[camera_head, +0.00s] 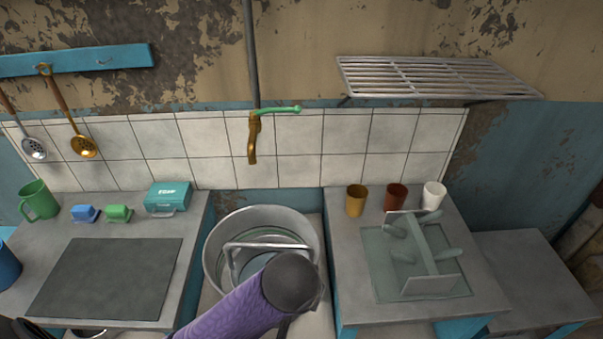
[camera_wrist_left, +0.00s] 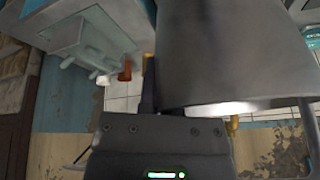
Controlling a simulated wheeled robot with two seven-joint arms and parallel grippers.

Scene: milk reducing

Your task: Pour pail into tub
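A wide round metal tub (camera_head: 212,262) stands in the gap between the two counters. A smaller round metal vessel with a raised bar handle (camera_head: 270,245), seemingly the pail, shows within the tub's outline. I cannot tell whether it rests inside or is held above. My purple left arm (camera_head: 235,307) reaches over the tub's front, and its dark joint hides the gripper. In the left wrist view a large grey metal wall (camera_wrist_left: 235,50), likely the pail, stands right against my left gripper (camera_wrist_left: 148,90). One dark finger shows beside it; the grip is hidden. My right gripper is out of view.
The right counter holds several cups (camera_head: 396,197) and a rack (camera_head: 420,250). A brass tap (camera_head: 253,138) hangs behind the tub.

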